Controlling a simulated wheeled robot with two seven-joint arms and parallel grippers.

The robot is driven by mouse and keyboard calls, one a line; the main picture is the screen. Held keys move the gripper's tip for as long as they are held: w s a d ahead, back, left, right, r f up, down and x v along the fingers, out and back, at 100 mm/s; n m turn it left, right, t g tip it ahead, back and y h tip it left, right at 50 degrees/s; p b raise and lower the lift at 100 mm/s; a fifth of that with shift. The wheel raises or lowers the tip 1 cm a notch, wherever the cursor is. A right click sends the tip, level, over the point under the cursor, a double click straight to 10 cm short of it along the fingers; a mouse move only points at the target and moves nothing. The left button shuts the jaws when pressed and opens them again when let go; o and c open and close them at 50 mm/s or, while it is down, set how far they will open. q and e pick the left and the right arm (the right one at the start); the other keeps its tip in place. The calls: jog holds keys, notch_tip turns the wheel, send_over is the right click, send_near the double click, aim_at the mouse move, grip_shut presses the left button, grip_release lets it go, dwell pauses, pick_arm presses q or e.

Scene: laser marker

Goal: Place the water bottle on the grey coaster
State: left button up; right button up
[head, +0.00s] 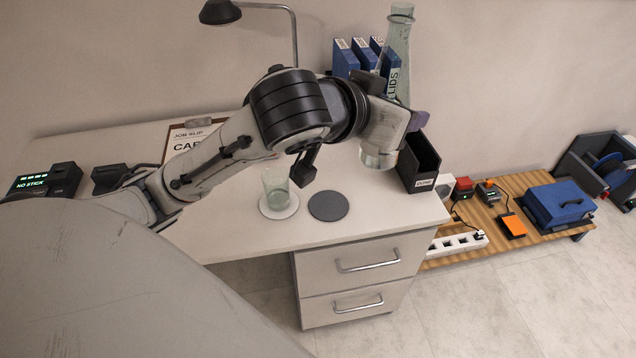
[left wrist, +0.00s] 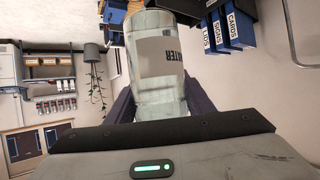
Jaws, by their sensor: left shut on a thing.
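The clear water bottle (head: 398,42) is held by my left gripper (head: 398,112), its neck rising above the jaws and its base below them. It is roughly upright with a slight tilt. In the left wrist view the bottle (left wrist: 158,65), with its "WATER" label, sits between the two dark fingers of the left gripper (left wrist: 160,100). The grey coaster (head: 328,206) lies bare on the desk near its front edge, to the left of and nearer than the bottle. My right gripper is not in view.
A glass (head: 275,184) stands on a white coaster (head: 280,212) just left of the grey one. A black box (head: 420,165) is at the desk's right end. Blue binders (head: 346,60) stand behind the arm. A lamp (head: 220,12) and clipboard (head: 185,135) are farther left.

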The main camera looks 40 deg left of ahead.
pick_arm(q)
jog(key=w+a+f+m+h+b, duration=0.1)
jog(key=w+a+f, duration=0.15)
jog(key=f, duration=0.25)
jog(key=w+a+f+h+b, duration=0.1)
jog(key=w+a+f, duration=0.15)
jog(key=f, duration=0.35)
jog(key=m+b, duration=0.1)
jog(key=b, duration=0.2)
send_over(338, 198)
notch_tip(338, 198, down, 13)
jog(key=shift+d+f+b, duration=0.1)
jog(key=shift+f+b, duration=0.25)
jog(key=shift+f, duration=1.75)
jog(key=shift+f, duration=0.15)
jog(key=o, duration=1.6)
jog(key=shift+f, duration=0.1)
jog(key=shift+c, duration=0.2)
